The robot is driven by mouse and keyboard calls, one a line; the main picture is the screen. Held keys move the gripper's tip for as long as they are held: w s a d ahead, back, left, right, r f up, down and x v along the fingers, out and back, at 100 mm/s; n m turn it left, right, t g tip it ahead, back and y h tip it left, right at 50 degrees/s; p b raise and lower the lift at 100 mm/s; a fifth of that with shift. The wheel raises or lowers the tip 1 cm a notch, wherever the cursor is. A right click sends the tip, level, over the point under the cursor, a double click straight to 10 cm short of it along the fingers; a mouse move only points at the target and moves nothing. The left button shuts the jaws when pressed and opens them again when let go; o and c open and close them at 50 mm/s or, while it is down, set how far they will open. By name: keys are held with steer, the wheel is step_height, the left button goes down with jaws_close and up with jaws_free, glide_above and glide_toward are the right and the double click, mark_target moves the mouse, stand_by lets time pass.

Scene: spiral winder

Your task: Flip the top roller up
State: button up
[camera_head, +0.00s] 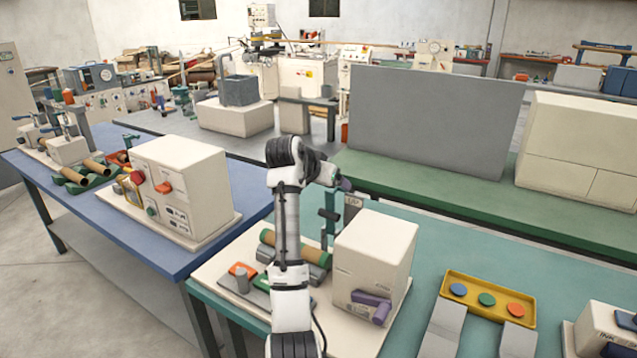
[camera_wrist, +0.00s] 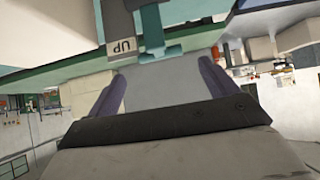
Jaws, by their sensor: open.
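The winder in front of me has a cream housing (camera_head: 375,255) with a purple crank (camera_head: 371,304) on its front. A brown and green cylinder (camera_head: 295,248) lies left of the housing, partly behind my arm. A teal upright with a short crosspiece (camera_head: 329,215) stands between them, next to a plate marked UP (camera_head: 353,203). I cannot tell which part is the top roller. My gripper (camera_head: 343,186) is above the upright's top. In the wrist view my gripper (camera_wrist: 160,84) is open and empty, with the teal part (camera_wrist: 151,30) and UP plate (camera_wrist: 120,47) beyond its fingers.
A blue bench (camera_head: 240,190) with another cream machine (camera_head: 180,185) stands left. A yellow tray with coloured discs (camera_head: 487,299) is right of the winder. A grey panel (camera_head: 430,120) rises from the green bench behind. Teal tabletop is free between housing and tray.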

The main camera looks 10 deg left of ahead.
steer(key=b+v, duration=0.1)
steer(key=v, duration=0.4)
steer(key=shift+s+r, duration=0.2)
steer(key=shift+a, duration=0.1)
